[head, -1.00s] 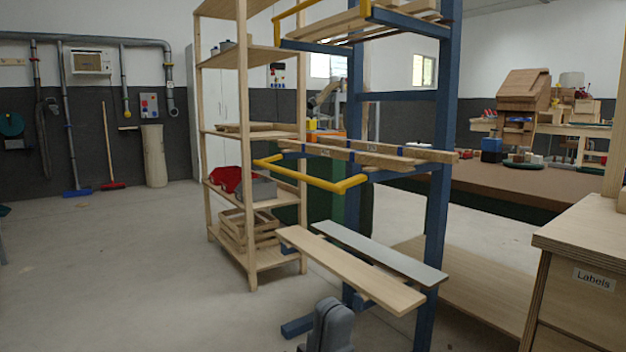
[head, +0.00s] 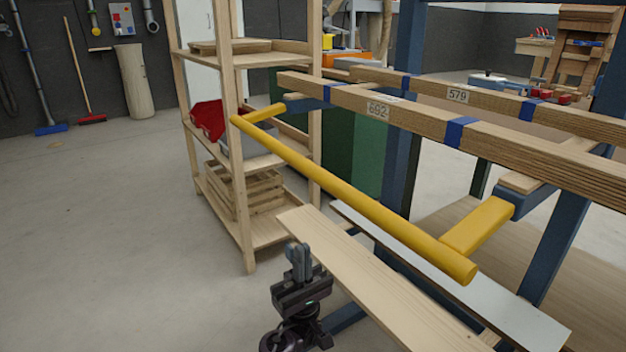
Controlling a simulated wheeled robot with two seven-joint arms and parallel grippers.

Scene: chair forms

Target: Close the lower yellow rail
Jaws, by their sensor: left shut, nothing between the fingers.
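The lower yellow rail (head: 345,190) juts out from the blue rack on two yellow side arms, in front of the beams at mid height. It stands out level in the head view, its near end at the lower right. My left gripper (head: 298,252) is at the bottom middle, pointing up, with its fingers shut and nothing between them. It is below and to the left of the rail in the picture, apart from it. My right gripper is out of view.
Two wooden beams (head: 489,142) lie on the rack behind the rail. Below it are a pale wooden plank (head: 373,277) and a grey board (head: 512,318). A wooden shelf unit (head: 243,215) with a crate stands left.

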